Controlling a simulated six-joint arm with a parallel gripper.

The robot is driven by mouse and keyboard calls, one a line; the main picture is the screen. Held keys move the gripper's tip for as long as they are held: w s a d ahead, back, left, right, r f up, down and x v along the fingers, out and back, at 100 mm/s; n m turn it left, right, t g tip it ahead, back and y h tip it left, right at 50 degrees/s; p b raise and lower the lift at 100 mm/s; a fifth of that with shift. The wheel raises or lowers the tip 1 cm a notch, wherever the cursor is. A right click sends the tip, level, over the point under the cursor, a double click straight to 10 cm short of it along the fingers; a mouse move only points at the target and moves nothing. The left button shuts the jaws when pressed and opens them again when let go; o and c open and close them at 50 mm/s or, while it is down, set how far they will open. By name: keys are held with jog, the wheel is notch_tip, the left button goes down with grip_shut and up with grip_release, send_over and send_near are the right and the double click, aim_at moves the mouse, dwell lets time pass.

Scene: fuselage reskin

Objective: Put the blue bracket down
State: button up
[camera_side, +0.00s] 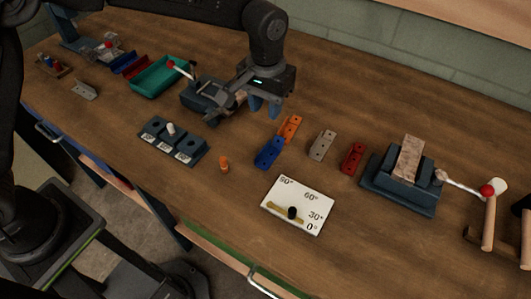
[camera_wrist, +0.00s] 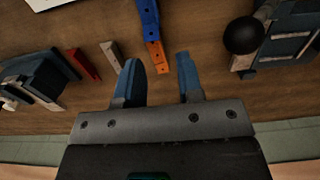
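The blue bracket (camera_side: 269,152) lies on the wooden table, end to end with the orange bracket (camera_side: 289,128); I cannot tell if they touch. In the wrist view the blue bracket (camera_wrist: 148,17) is at the top middle, partly cut off by the frame edge, with the orange bracket (camera_wrist: 156,54) just below it. My gripper (camera_side: 263,108) is behind both brackets in the side view. My gripper is open and empty.
A grey bracket (camera_side: 322,145) and a red bracket (camera_side: 353,159) lie to the right, before a vise (camera_side: 394,190). An angle board (camera_side: 297,222) lies in front. A holed block (camera_side: 158,132), an orange peg (camera_side: 224,165) and a green tray (camera_side: 148,83) are left.

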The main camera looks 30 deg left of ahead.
send_over(267, 144)
jog(key=f, duration=0.6)
jog(key=shift+a+f, duration=0.1)
jog(key=shift+a, duration=0.15)
jog(key=shift+d+f, duration=0.2)
jog(key=shift+f, duration=2.4)
jog(key=shift+c, duration=0.4)
grip_shut()
